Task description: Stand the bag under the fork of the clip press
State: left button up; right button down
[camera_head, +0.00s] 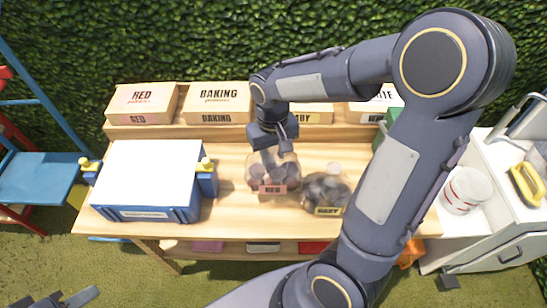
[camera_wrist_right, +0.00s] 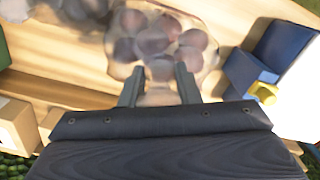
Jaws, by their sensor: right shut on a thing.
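My right gripper (camera_head: 275,160) is shut on the neck of a clear bag labelled RED (camera_head: 273,188), filled with reddish round potatoes. The bag looks upright at the middle of the wooden table. In the right wrist view the bag (camera_wrist_right: 165,42) shows just past the fingertips (camera_wrist_right: 158,85). I cannot tell if its bottom touches the table. I cannot make out the press's fork. A grey-barred device (camera_head: 520,118), cut off at the right edge, may be the clip press. My left gripper (camera_head: 72,298) shows only partly at the bottom left, away from the bag.
A second bag of darker potatoes (camera_head: 328,190) stands close right of the held one. A white-topped blue box (camera_head: 150,180) with yellow knobs is to the left. Labelled cartons (camera_head: 218,103) line the back shelf. A white tub (camera_head: 466,190) stands on the right-hand white surface.

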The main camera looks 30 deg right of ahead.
aim_at(273, 160)
jog(key=shift+w+d+f, duration=0.25)
jog(key=shift+w+f, duration=0.1)
jog(key=shift+f, duration=0.15)
jog(key=shift+w+d+f, duration=0.25)
jog(key=shift+w+f, duration=0.1)
jog(key=shift+f, duration=0.15)
jog(key=shift+w+f, duration=0.1)
jog(key=shift+f, duration=1.6)
jog(key=shift+f, duration=0.15)
jog(key=c, duration=1.1)
grip_release()
